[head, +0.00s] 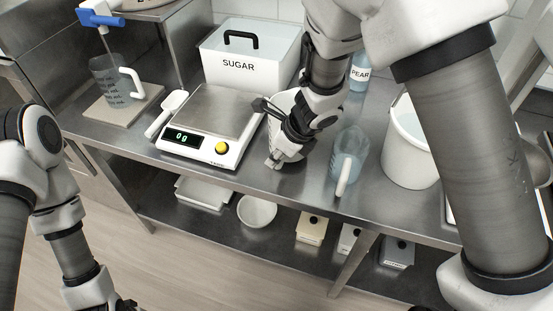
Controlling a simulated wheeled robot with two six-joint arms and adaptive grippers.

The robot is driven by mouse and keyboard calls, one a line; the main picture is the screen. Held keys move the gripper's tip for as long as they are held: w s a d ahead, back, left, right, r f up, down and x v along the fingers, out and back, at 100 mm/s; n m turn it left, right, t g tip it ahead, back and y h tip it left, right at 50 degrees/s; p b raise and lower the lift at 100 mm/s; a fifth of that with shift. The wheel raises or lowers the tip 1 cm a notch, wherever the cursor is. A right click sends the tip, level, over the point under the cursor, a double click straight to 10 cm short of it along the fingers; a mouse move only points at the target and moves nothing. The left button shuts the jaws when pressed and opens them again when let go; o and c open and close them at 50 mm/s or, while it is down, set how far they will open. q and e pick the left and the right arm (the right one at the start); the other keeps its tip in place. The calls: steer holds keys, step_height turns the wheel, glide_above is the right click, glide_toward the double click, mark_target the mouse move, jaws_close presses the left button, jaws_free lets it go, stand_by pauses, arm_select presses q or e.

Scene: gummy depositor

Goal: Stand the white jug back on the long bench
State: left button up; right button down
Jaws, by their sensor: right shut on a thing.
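The white jug (284,101) is in the middle of the head view, between the scale and a clear jug, mostly hidden behind my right gripper. My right gripper (278,158) is shut on it from above, at the front of the long bench (240,178). I cannot tell whether the jug's base touches the bench top. My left gripper (122,304) is low at the bottom left, off the bench, mostly cut off by the frame edge, so its jaws do not show clearly.
A scale (208,125) reading 0 g and a white scoop (167,113) stand left of the jug. A clear jug (347,160) and a white bucket (404,150) stand right. A SUGAR bin (247,65) is behind.

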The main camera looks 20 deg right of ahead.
steer(key=shift+g, duration=0.3)
steer(key=w+f, duration=0.2)
steer(key=f, duration=0.1)
steer(key=shift+w, duration=0.4)
steer(key=c, duration=1.2)
jaws_free()
steer(key=shift+s+r, duration=0.15)
steer(key=shift+s, duration=0.15)
steer(key=shift+o, duration=0.5)
steer(key=shift+s+r, duration=0.2)
steer(key=shift+s, duration=0.1)
steer(key=shift+w+f, duration=0.1)
steer(key=shift+w, duration=0.25)
steer(key=shift+d+r, duration=0.15)
steer(key=shift+r, duration=0.15)
arm_select(q)
steer(key=shift+w+r+p, duration=0.7)
steer(key=shift+w+p, duration=0.15)
steer(key=shift+p, duration=0.25)
arm_select(e)
steer(key=v, duration=1.1)
steer(key=shift+s+r, duration=0.15)
steer(key=shift+s, duration=0.2)
